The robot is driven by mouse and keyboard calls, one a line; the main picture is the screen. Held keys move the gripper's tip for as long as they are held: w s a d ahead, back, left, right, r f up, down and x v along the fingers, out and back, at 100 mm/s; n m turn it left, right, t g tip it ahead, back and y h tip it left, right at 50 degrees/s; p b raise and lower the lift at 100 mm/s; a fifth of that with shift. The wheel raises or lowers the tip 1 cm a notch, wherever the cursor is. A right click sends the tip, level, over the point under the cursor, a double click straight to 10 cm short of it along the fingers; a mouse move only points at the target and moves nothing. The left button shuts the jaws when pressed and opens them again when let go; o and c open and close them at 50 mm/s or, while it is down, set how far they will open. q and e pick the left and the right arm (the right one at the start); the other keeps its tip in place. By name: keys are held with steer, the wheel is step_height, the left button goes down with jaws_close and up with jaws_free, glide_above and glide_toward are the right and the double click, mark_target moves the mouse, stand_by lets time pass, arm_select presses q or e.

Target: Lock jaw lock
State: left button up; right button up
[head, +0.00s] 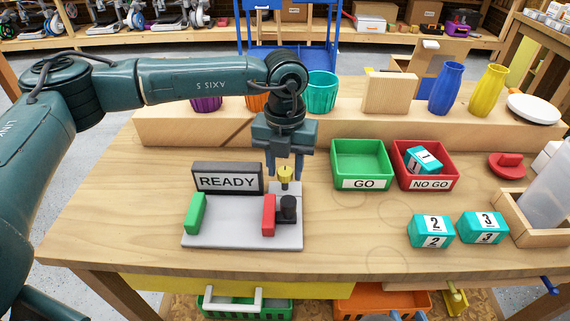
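A grey fixture plate (230,232) lies on the workbench, with a green jaw (195,213) at its left and a red jaw (268,215) right of centre. A dark sign reading READY (227,180) stands at the plate's back. My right gripper is not in view.
A green GO tray (361,184) is empty; a red NO GO tray (440,183) holds teal block 1 (423,160). Teal blocks 2 (431,231) and 3 (483,228) lie at front right. A wooden riser (350,123) with cups and vases runs behind.

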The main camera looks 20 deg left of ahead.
arm_select(q)
steer(key=c, duration=0.7)
